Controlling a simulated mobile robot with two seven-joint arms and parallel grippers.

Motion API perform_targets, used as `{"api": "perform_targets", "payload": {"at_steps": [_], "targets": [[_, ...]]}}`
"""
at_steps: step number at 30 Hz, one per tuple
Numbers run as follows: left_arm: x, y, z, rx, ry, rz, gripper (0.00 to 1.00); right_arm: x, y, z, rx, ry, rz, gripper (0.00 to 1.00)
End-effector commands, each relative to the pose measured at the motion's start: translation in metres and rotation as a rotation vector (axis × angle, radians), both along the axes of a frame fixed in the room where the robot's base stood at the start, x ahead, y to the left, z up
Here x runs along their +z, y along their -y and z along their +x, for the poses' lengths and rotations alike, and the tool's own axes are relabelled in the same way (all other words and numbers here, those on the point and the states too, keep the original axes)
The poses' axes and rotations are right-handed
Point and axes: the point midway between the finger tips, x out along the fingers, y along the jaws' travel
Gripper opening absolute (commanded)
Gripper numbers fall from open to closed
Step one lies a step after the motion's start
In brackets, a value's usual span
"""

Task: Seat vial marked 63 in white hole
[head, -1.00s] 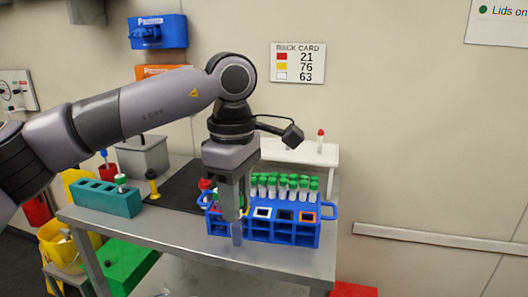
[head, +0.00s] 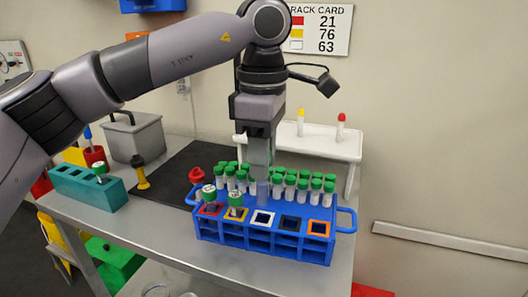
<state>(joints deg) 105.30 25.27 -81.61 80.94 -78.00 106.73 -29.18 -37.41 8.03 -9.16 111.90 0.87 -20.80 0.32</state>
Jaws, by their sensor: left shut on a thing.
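The blue rack (head: 205,230) stands on the bench with a front row of coloured-framed holes. The white hole (head: 262,218) looks empty. The red-framed hole (head: 209,209) and yellow-framed hole (head: 236,213) each hold a green-capped vial, (head: 209,193) and (head: 235,199). My left gripper (head: 262,165) points down above the rack, just behind the white hole in the picture. It is shut on a pale, see-through vial (head: 263,190), whose lower end shows beneath the fingers. Its top and any number are hidden. My right gripper is out of view.
Several green-capped vials (head: 303,186) fill the rack's back rows. A white stand (head: 345,148) behind holds a yellow-capped and a red-capped vial. A teal rack (head: 75,185) with one vial stands left. The wall card (head: 320,28) reads red 21, yellow 76, white 63.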

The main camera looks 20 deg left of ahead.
Motion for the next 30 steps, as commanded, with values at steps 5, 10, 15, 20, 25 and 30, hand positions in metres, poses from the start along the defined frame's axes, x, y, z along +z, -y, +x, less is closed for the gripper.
{"api": "perform_targets", "payload": {"at_steps": [5, 10, 15, 20, 25, 30], "targets": [[-0.019, 0.0, 0.0, 0.001, 0.001, -0.001, 0.0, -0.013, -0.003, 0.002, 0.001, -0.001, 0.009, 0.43], [-0.027, 0.0, 0.0, 0.001, 0.002, -0.002, 0.0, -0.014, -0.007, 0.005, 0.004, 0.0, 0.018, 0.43], [-0.025, 0.0, 0.0, 0.001, 0.001, -0.001, 0.0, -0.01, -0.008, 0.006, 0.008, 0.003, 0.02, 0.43], [-0.024, 0.0, 0.0, 0.001, 0.001, -0.001, 0.0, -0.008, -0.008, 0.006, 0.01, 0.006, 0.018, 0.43], [-0.024, 0.0, 0.0, 0.001, 0.001, -0.001, 0.0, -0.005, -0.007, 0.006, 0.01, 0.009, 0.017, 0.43], [-0.025, 0.0, 0.0, 0.001, 0.001, -0.001, 0.0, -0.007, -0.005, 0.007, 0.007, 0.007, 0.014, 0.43]]}}
